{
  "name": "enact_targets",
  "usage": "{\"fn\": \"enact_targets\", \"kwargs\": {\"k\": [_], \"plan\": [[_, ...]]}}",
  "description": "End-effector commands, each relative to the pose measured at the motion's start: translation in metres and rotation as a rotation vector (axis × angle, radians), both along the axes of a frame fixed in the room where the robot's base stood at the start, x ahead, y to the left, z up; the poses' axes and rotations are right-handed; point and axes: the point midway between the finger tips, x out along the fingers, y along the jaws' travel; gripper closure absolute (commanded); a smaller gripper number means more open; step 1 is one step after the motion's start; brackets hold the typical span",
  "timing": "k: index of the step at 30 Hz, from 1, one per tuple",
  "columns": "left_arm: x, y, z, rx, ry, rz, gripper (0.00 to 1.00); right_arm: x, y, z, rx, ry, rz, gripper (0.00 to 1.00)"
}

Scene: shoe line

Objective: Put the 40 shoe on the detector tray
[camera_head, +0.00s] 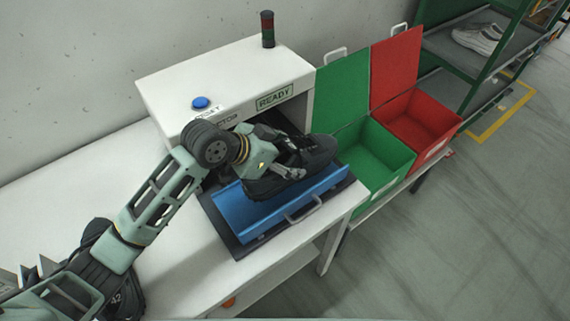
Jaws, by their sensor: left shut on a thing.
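A black shoe (314,154) is at the blue detector tray (262,214), in front of the white detector. My left gripper (283,166) is shut on this shoe, and its arm reaches in from the left. The shoe lies along the tray's length, its sole at or just above the surface; I cannot tell if it touches. No size number shows on it. Another dark shoe (128,290), marked 42, stands at the lower left, partly hidden behind my arm. My right gripper is not in view.
The white detector (180,79) has a READY sign (274,97), a blue button (201,103) and a signal light (267,29). A green bin (376,160) and a red bin (425,112) stand right of the tray. A shelf at upper right holds a white shoe (479,38).

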Motion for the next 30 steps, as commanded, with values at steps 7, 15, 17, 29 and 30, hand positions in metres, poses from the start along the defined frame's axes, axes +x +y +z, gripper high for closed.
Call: {"fn": "enact_targets", "kwargs": {"k": [7, 15, 17, 29, 30], "plan": [[0.0, 0.0, -0.031, -0.001, 0.003, 0.001, 0.68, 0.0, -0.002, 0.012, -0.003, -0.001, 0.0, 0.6], [0.0, 0.0, -0.038, -0.001, -0.002, 0.0, 0.68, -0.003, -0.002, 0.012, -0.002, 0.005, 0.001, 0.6], [0.0, 0.0, -0.038, -0.001, -0.002, 0.001, 0.68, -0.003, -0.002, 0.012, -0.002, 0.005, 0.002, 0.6], [0.0, 0.001, -0.041, 0.001, 0.002, 0.001, 0.08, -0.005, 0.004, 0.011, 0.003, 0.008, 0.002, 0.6], [0.0, 0.001, -0.041, 0.002, 0.001, 0.001, 0.08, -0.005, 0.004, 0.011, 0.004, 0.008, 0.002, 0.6]]}}
